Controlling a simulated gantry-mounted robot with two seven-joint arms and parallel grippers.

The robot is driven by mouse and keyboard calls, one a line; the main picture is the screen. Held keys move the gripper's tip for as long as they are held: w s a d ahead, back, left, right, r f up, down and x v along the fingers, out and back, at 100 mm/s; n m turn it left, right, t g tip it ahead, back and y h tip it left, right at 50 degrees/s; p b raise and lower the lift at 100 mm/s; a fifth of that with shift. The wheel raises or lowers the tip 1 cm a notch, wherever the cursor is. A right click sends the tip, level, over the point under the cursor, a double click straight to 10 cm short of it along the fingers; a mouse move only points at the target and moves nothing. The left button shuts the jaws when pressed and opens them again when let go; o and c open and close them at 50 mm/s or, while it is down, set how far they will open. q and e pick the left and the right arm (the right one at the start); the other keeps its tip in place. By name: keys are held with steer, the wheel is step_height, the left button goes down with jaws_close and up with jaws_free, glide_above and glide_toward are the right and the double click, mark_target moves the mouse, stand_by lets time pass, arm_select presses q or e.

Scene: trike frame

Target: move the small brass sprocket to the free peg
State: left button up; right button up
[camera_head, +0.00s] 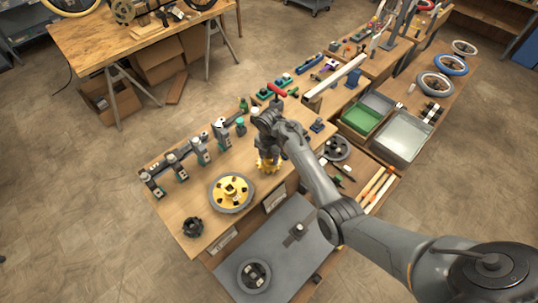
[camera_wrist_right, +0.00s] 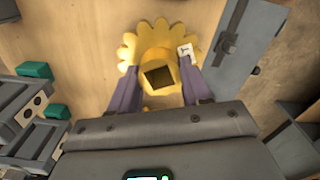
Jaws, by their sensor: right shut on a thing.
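The small brass sprocket (camera_head: 268,164) is yellow and toothed, with a raised hub and a dark square hole that show in the right wrist view (camera_wrist_right: 158,55). My right gripper (camera_head: 268,150) is shut on its hub, with one finger on each side, over the wooden bench. I cannot tell whether the sprocket touches the bench. A grey board (camera_head: 250,245) at the front carries a bare upright peg (camera_head: 298,229), apart from the sprocket, and a second spot covered by a grey round part (camera_head: 254,275). My left gripper is out of view.
A large yellow disc with a grey rim (camera_head: 231,193) and a dark toothed wheel (camera_head: 192,227) lie left of the sprocket. Several dark clamp-like fixtures (camera_head: 197,150) line the bench's back edge. A green bin (camera_head: 361,119) and a grey bin (camera_head: 402,137) stand to the right.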

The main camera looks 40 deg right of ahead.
steer(key=shift+f, duration=0.6)
steer(key=o, duration=1.3)
steer(key=shift+r+b, duration=0.8)
steer(key=shift+r, duration=4.65)
steer(key=shift+f, duration=0.1)
